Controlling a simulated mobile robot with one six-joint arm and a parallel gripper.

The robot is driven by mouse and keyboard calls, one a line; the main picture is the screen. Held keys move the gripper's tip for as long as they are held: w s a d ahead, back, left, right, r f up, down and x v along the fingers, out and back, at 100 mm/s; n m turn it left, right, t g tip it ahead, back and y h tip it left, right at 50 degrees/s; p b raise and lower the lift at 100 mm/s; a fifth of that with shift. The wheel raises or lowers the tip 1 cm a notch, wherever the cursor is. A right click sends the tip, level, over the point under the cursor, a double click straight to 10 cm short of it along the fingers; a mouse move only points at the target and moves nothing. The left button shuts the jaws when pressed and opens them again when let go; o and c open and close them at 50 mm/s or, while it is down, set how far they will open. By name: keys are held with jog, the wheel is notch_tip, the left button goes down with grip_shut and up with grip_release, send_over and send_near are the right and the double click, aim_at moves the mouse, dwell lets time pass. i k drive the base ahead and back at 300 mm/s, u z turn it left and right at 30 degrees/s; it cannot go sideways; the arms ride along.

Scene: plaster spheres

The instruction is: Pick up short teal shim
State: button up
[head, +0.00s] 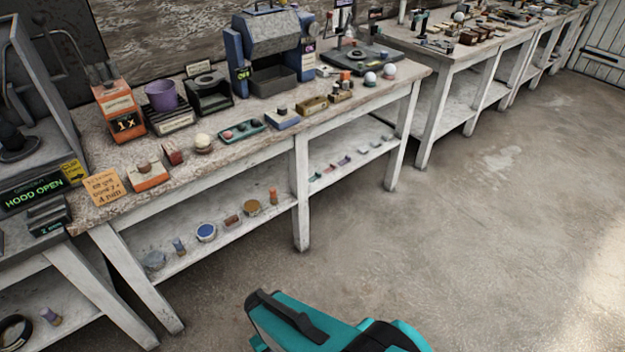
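A small teal piece (316,177) lies at the left end of a short row of small coloured pieces on the lower shelf of the long bench. It may be the short teal shim, but it is too small to tell its shape. Small pink and blue pieces lie to its right. Teal and black parts of my own body show at the bottom middle, well in front of the bench. My gripper's fingers do not show.
The bench top (245,182) holds an orange box (117,108), a purple cup (161,95), a blue-grey machine (272,50) and a teal tray (242,130). Bench legs (299,195) stand before the lower shelf (225,235). The concrete floor (450,240) is clear to the right.

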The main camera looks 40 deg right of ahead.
aim_at(318, 174)
jog(key=z, duration=0.05)
jog(key=i, duration=1)
jog(key=u, duration=0.15)
jog(key=k, duration=0.95)
jog(key=z, duration=0.15)
jog(key=i, duration=0.6)
